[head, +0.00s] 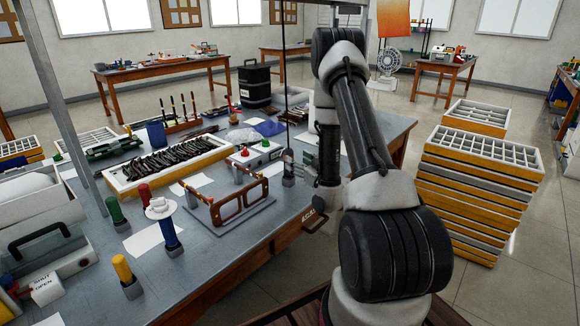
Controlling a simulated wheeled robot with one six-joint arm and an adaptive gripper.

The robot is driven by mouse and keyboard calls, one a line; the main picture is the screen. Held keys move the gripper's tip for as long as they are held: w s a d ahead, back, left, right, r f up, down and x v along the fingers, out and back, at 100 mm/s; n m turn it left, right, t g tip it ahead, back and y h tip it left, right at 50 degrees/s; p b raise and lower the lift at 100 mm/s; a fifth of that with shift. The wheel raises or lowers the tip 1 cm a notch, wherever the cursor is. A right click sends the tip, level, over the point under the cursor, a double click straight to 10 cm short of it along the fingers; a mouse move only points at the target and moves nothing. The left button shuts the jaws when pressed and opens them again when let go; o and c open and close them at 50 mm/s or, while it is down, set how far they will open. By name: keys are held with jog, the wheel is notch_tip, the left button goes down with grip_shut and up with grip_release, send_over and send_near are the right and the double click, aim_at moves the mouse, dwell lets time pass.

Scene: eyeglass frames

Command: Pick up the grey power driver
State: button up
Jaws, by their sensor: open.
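A slim grey and dark tool (288,167), which looks like the power driver, is upright at the lower end of a thin dark cord near the bench's right side. It is small in the picture, and I cannot tell whether its tip touches anything. My gripper (319,206) is low at the end of my arm, close to the bench's right edge and to the right of the tool. My own arm partly covers it, and its fingers are hard to make out. It is open, with nothing seen in it.
The grey bench (190,262) holds a brown eyeglass frame (240,200) on a stand, a tray (125,189) of dark parts, a box with red and green buttons (255,152) and several coloured-handled tools. Stacked crates (480,190) stand right of my arm. Open floor lies beyond.

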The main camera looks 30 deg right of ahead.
jog(key=w, duration=0.6)
jog(key=shift+w+a+f, duration=0.2)
jog(key=shift+w+a, duration=0.05)
jog(key=shift+a, duration=0.05)
grip_shut()
jog(key=shift+r, duration=0.2)
notch_tip(320, 180, up, 10)
jog(key=shift+f, duration=0.15)
dwell(0.3)
